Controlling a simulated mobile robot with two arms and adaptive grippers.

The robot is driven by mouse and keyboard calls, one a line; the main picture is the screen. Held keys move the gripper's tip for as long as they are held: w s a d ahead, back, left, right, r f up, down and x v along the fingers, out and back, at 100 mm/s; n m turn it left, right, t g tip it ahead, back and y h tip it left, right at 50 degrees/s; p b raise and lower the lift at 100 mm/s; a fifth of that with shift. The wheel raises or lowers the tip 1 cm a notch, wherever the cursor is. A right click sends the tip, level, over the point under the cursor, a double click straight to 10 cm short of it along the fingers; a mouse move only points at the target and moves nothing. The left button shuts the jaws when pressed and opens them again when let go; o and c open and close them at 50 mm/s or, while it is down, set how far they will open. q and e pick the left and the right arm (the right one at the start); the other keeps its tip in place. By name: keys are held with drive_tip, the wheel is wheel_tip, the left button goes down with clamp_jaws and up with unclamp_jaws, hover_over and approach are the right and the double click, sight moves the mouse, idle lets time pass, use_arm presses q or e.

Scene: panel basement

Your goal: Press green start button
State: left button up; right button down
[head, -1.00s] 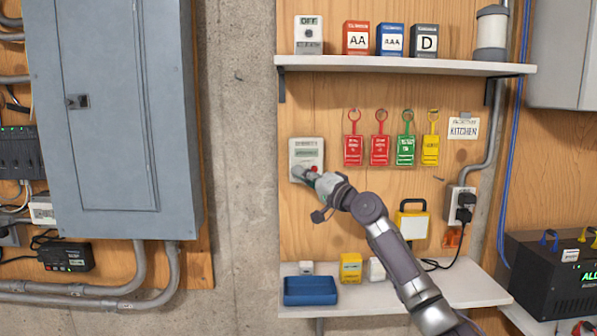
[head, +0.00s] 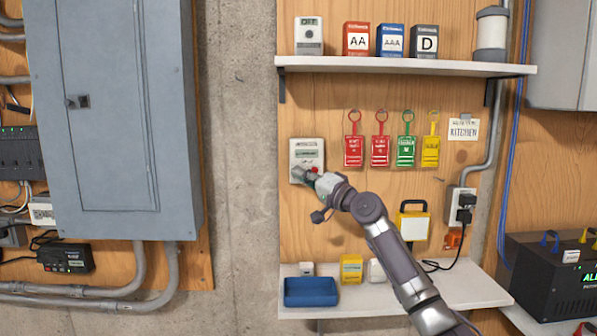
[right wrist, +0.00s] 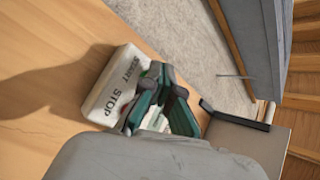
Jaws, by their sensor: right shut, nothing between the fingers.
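A white control box (head: 308,151) is mounted on the plywood board, left of the hanging tags. In the right wrist view the box (right wrist: 103,92) shows the words START and STOP. My right gripper (head: 301,176) is shut and empty, with its tips at the lower part of the box. In the right wrist view its dark green fingers (right wrist: 152,100) lie close against the box's face beside the lettering. Whether they touch it I cannot tell. My left gripper is in no view.
A shelf (head: 400,65) with battery boxes juts out above. Red, green and yellow tags (head: 405,140) hang to the right. A lower shelf (head: 440,287) holds a blue tray (head: 310,291) and small boxes. A grey electrical panel (head: 115,110) stands to the left.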

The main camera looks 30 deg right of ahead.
drive_tip(key=shift+s+a, duration=0.3)
drive_tip(key=shift+s, duration=0.25)
drive_tip(key=shift+p, duration=0.3)
drive_tip(key=s+a+p, duration=0.1)
drive_tip(key=s+p, duration=0.1)
drive_tip(key=s+a+p, duration=0.1)
drive_tip(key=s, duration=0.1)
drive_tip(key=shift+s+a, duration=0.1)
drive_tip(key=shift+a, duration=0.2)
drive_tip(key=shift+f, duration=0.1)
idle(0.3)
